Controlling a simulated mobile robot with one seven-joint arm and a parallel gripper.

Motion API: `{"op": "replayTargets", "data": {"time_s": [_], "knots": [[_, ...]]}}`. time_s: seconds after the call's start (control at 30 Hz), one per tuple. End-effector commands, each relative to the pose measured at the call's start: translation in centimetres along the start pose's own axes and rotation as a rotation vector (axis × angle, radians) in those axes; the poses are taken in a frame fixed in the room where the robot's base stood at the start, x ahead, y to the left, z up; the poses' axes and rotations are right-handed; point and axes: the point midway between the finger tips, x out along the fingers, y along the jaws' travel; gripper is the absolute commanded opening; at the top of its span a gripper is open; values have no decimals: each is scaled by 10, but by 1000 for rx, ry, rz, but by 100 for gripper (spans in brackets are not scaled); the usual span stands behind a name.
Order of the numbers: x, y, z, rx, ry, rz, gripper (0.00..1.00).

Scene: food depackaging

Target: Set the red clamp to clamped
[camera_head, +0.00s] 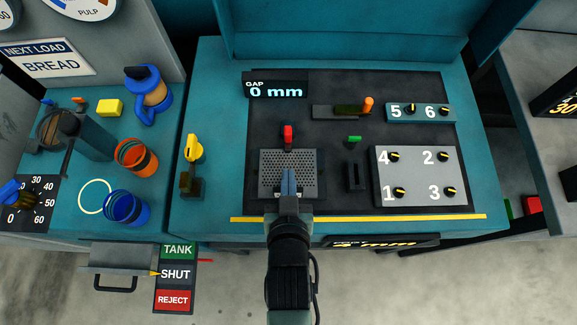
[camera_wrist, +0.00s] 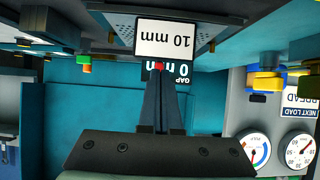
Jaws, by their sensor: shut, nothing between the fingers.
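The red clamp (camera_head: 288,135) stands at the back edge of a grey perforated plate (camera_head: 270,165) in the head view. Its red part looks upright; I cannot tell its setting. In the wrist view, which is upside down, a small red thing (camera_wrist: 159,66), likely the clamp's tip, shows just past the fingertips. My gripper (camera_head: 289,176) is shut and empty. In the head view it appears over the front of the perforated plate, in front of the clamp. It also shows in the wrist view (camera_wrist: 162,84). I cannot tell whether it touches anything.
A display (camera_head: 276,91) reads "GAP 0 mm". An orange-knobbed slider (camera_head: 368,104), a green-topped lever (camera_head: 355,139) and a grey panel of numbered knobs (camera_head: 416,169) lie to the right. A yellow-handled lever (camera_head: 193,149) stands left. A white "10 mm" plate (camera_wrist: 165,38) shows in the wrist view.

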Motion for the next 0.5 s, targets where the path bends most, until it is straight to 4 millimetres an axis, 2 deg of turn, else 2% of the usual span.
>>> {"op": "replayTargets", "data": {"time_s": [0.03, 0.2, 0.5], "knots": [[-10, 0, 1, 0, 0, 0, 0], [-35, 0, -2, 0, 7, 0, 0], [-51, 0, -4, 0, 13, 0, 0]]}}
